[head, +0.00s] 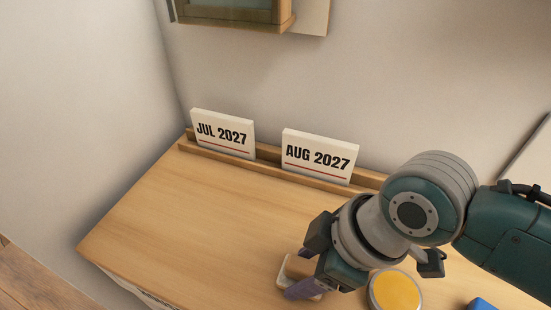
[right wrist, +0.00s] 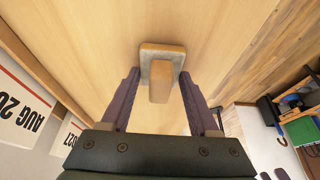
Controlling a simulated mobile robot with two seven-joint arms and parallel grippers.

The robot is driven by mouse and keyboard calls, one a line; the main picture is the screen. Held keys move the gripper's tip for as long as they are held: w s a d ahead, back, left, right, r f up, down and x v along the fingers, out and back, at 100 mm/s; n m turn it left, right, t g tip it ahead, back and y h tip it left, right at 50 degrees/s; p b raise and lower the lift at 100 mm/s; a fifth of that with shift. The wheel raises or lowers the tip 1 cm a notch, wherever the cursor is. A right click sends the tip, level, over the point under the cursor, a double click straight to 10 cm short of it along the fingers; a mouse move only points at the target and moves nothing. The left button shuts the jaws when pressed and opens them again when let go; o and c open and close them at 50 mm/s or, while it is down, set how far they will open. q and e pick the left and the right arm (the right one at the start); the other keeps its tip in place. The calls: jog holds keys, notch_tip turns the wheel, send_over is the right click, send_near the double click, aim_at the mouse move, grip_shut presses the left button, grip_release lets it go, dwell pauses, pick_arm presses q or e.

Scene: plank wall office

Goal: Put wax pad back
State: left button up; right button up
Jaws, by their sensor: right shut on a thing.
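A wooden-handled block with a pale grey pad (right wrist: 148,52), which looks like the wax pad, is between the fingers of my right gripper (right wrist: 159,74). In the head view this pad (head: 284,284) shows partly behind my right gripper (head: 293,280), low over the desk. My right gripper is shut on it and points down. I cannot tell whether the pad touches the desktop. A round yellow disc in a pale rim (head: 398,292) lies just right of the gripper. My left gripper is not in view.
The wooden desk (head: 180,220) is clear to the left. A wooden rail (head: 270,172) along the wall holds a JUL 2027 card (head: 222,142) and an AUG 2027 card (head: 320,164). A blue item (head: 481,304) is at the lower right. Shelves (right wrist: 302,130) stand beyond the desk.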

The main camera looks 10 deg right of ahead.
jog(key=shift+f, duration=0.15)
jog(key=o, duration=1.2)
jog(key=shift+r, duration=0.2)
jog(key=p+v, duration=0.4)
jog(key=v, duration=0.8)
jog(key=s+d+r+m+t+h, duration=0.1)
jog(key=s+d+r+m+h, duration=0.15)
jog(key=s+m, duration=0.25)
jog(key=s+d+r+m+h, duration=0.1)
jog(key=s+d+m, duration=0.2)
jog(key=s+m, duration=0.15)
notch_tip(320, 180, up, 40)
jog(key=p, duration=3.9)
jog(key=shift+f, duration=0.2)
